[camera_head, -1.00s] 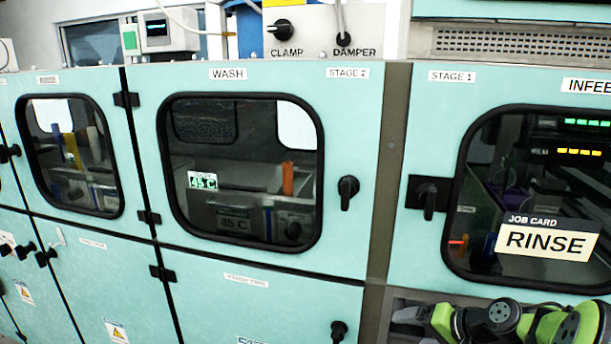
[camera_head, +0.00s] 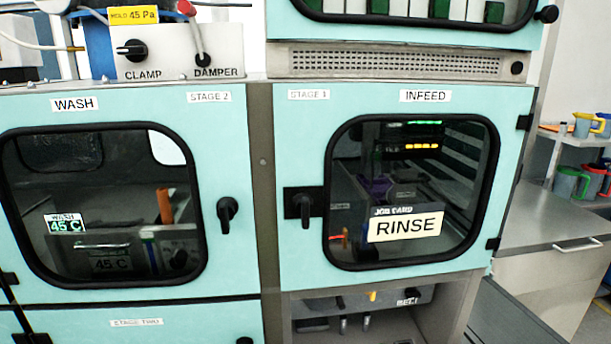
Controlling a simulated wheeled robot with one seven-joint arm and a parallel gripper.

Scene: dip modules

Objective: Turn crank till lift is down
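I cannot make out a crank or a lift for certain. The closed INFEED door (camera_head: 300,130) has a dark window, with a purple part (camera_head: 378,190) and a small orange-red part (camera_head: 340,238) dim behind the glass. A black handle (camera_head: 304,206) sits at the door's left edge. A white RINSE job card (camera_head: 405,227) covers the lower part of the window. Below the door, an open recess holds a grey fitting (camera_head: 345,302) with a small yellow piece and pale prongs; its details are too small to tell. My gripper is not in view.
The closed WASH door (camera_head: 120,112) with its own black handle (camera_head: 226,212) is on the left. The CLAMP and DAMPER control box (camera_head: 167,60) stands on top. A steel bench (camera_head: 550,215) and a shelf with coloured jugs (camera_head: 588,125) are at the right.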

